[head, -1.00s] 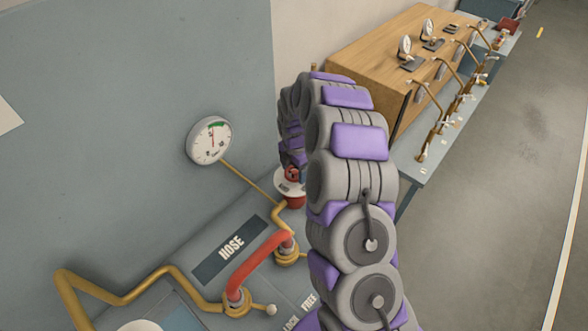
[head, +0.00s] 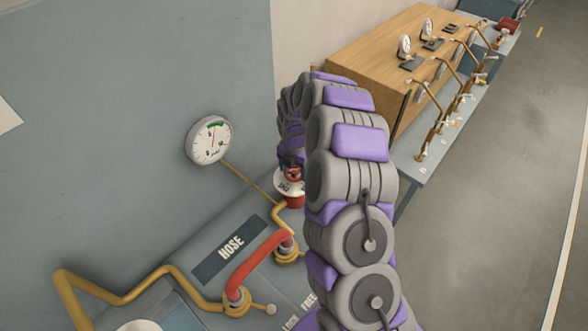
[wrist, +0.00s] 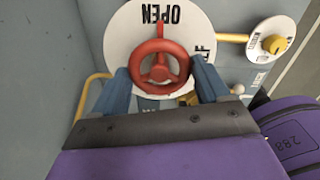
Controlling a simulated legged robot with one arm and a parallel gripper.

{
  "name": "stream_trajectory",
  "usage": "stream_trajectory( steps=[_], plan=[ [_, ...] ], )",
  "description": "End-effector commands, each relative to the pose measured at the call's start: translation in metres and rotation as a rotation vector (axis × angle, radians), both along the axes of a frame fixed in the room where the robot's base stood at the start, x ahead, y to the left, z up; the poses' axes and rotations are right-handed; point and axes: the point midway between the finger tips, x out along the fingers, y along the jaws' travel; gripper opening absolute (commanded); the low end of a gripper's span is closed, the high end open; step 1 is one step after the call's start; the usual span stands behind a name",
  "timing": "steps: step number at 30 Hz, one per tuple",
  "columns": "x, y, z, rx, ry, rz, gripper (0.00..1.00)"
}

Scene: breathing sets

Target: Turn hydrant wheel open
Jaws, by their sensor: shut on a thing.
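The red hydrant wheel (wrist: 159,68) sits in front of a white round plate (wrist: 128,28) marked OPEN in the wrist view. My gripper (wrist: 160,76) has one blue finger on each side of the wheel and is shut on its rim. In the head view the wheel (head: 292,173) shows small at the end of my arm, above the white plate (head: 288,187). My gripper's fingers are mostly hidden there behind the arm.
A gauge (head: 209,140) is on the wall to the left. A red hose (head: 258,266) arches between brass fittings beside the HOSE label (head: 230,247). A wooden cabinet (head: 385,50) and a bench with brass pipes stand at right. The floor (head: 500,180) is clear.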

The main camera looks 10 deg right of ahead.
Motion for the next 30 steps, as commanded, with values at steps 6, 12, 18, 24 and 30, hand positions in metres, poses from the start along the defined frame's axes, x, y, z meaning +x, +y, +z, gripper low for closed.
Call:
stream_trajectory(
  steps=[6, 12, 18, 24, 30],
  plan=[
    [0.003, 0.000, 0.002, -0.001, -0.010, 0.002, 0.84],
    [0.000, 0.000, 0.002, -0.001, -0.007, 0.000, 1.00],
    [0.000, 0.000, 0.002, 0.000, -0.005, 0.000, 1.00],
    [0.000, 0.000, 0.018, 0.000, -0.008, 0.000, 1.00],
    [0.000, 0.001, 0.060, -0.001, -0.010, 0.001, 1.00]
  ],
)
